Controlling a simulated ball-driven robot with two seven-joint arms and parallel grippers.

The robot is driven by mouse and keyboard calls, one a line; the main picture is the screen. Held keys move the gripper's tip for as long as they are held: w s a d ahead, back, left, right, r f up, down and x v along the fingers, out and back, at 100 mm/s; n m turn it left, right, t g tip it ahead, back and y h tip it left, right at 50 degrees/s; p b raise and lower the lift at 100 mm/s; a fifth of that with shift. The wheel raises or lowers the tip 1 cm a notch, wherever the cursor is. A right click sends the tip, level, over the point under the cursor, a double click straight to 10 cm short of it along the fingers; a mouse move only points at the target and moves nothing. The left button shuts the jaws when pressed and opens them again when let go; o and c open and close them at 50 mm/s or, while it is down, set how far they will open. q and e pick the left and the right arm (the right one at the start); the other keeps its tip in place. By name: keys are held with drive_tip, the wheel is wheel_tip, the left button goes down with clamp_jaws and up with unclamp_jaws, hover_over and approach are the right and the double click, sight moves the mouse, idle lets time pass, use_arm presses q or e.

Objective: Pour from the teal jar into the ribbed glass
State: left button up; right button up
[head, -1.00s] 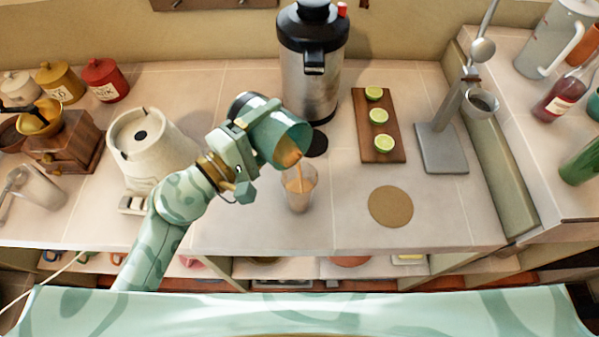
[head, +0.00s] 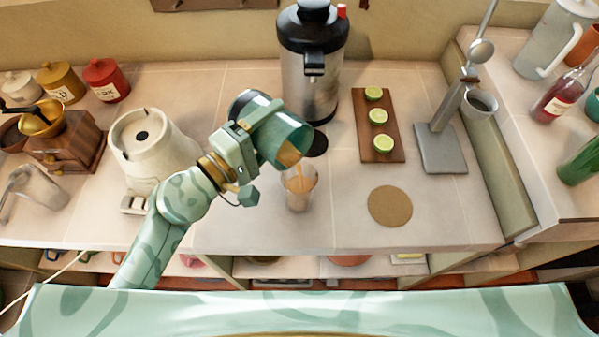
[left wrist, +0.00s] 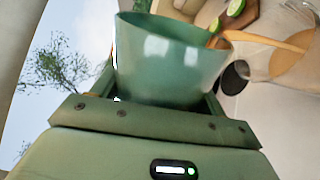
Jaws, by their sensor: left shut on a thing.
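The teal jar (head: 281,135) is tilted with its mouth toward the lower right, and an orange-brown liquid shows at its lip. A stream of the liquid falls into the ribbed glass (head: 299,190), which stands upright on the counter and holds some liquid. My left gripper (head: 247,138) is shut on the jar and holds it above and left of the glass. In the left wrist view, the jar (left wrist: 172,62) sits between the fingers, and the stream runs from its lip to the clear glass (left wrist: 292,62). My right gripper is out of view.
A steel airpot (head: 312,75) stands behind the jar. A wooden board (head: 366,142) with lime halves, a round cork mat (head: 390,206) and a grey stand (head: 440,148) are to the right. A cream appliance (head: 150,150) is left of my gripper.

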use_arm(q)
drive_tip(key=shift+s+d+r+m+p, duration=0.2)
drive_tip(key=shift+r+m+p, duration=0.2)
drive_tip(key=shift+m, duration=0.3)
idle(0.5)
